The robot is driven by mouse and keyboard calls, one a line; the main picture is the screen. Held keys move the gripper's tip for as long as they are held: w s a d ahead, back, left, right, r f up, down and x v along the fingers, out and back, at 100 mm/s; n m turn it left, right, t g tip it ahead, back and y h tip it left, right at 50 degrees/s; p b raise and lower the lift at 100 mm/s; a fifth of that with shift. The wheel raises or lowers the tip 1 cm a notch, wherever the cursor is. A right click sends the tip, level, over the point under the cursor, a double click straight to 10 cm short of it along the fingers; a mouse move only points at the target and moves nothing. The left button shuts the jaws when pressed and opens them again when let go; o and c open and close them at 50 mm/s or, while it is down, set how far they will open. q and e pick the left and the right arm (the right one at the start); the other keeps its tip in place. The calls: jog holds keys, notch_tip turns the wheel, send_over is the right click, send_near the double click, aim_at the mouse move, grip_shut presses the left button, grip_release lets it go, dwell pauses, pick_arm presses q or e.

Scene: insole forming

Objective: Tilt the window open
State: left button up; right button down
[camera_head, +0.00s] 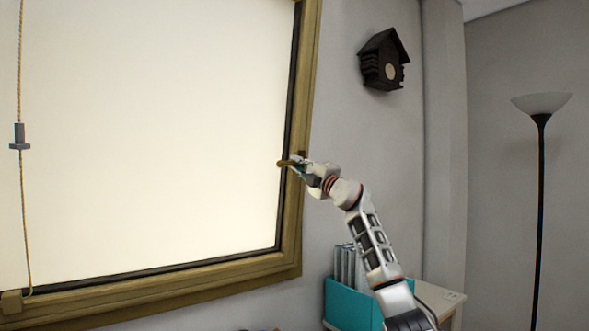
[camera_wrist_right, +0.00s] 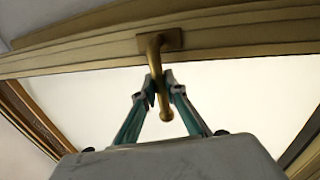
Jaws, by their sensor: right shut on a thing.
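The window (camera_head: 290,210) has a wooden frame and a bright pane, and fills the left of the head view. Its brass handle (camera_head: 284,163) is on the right side of the frame and points left, roughly level. My right gripper (camera_head: 299,166) is at the handle. In the right wrist view the gripper's two fingers (camera_wrist_right: 159,92) are shut on the handle (camera_wrist_right: 155,58), one on each side, near the bend, and the handle's free end sticks out between them. My left gripper is not in view.
A cord with a grey weight (camera_head: 19,137) hangs before the pane at the left. A dark birdhouse-shaped clock (camera_head: 383,60) is on the wall. A teal box with files (camera_head: 352,303) stands on a cabinet (camera_head: 440,297) below my right arm. A floor lamp (camera_head: 541,190) stands far right.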

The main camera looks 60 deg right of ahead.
jog(key=shift+w+d+r, duration=0.1)
jog(key=shift+d+r, duration=0.05)
jog(key=shift+d, duration=0.05)
jog(key=c, duration=2.1)
grip_release()
jog(key=v, duration=1.2)
